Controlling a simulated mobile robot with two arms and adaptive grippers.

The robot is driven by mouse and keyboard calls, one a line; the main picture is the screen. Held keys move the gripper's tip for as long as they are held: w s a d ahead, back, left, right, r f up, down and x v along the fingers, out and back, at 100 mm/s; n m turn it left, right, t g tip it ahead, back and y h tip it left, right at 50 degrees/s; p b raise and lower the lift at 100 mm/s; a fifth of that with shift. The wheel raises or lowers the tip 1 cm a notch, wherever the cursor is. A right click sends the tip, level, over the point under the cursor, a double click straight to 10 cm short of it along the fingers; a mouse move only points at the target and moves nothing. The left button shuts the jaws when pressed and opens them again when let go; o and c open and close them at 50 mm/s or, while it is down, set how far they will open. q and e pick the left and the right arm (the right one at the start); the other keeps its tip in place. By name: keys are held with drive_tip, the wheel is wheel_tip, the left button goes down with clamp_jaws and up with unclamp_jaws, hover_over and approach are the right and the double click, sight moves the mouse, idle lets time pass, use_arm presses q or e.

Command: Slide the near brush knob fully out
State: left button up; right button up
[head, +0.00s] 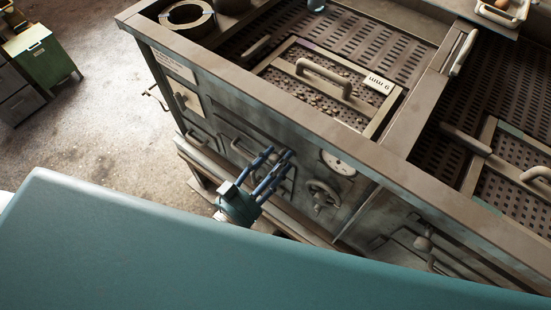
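The machine's grey front panel (228,108) runs from upper left to lower right. My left gripper (279,151) is in front of its middle, with dark blue fingers reaching toward a metal loop-shaped fitting. The fingers are apart, with a gap between them and nothing seen held. A rounded knob (422,243) sits on rods at the right of the panel, and a smaller knob (181,102) sits on a pale plate at the left. I cannot tell which is the near brush knob; the gripper may hide part of the fitting behind it. My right gripper is out of view.
A handwheel (322,196) and a round gauge (338,163) are right of the gripper. A sieve tray (290,54) with a handle lies on top. A ledge (190,153) runs low along the panel. A green cabinet (42,58) stands far left; floor between is clear.

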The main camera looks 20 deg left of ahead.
use_arm(q)
drive_tip(key=shift+a, duration=0.1)
drive_tip(key=v, duration=1.2)
drive_tip(key=s+a+f+n+g+y+b, duration=0.1)
drive_tip(key=s+a+f+g+y, duration=0.25)
drive_tip(key=f, duration=1.45)
drive_tip(key=s+a+f+g+y+b, duration=0.25)
drive_tip(key=a+f+g, duration=0.2)
drive_tip(key=f, duration=1.25)
drive_tip(key=s+a+f+n+g+y, duration=0.1)
drive_tip(key=s+f+g, duration=0.6)
drive_tip(key=s+f, duration=0.9)
drive_tip(key=shift+s+g, duration=0.3)
drive_tip(key=shift+s, duration=0.4)
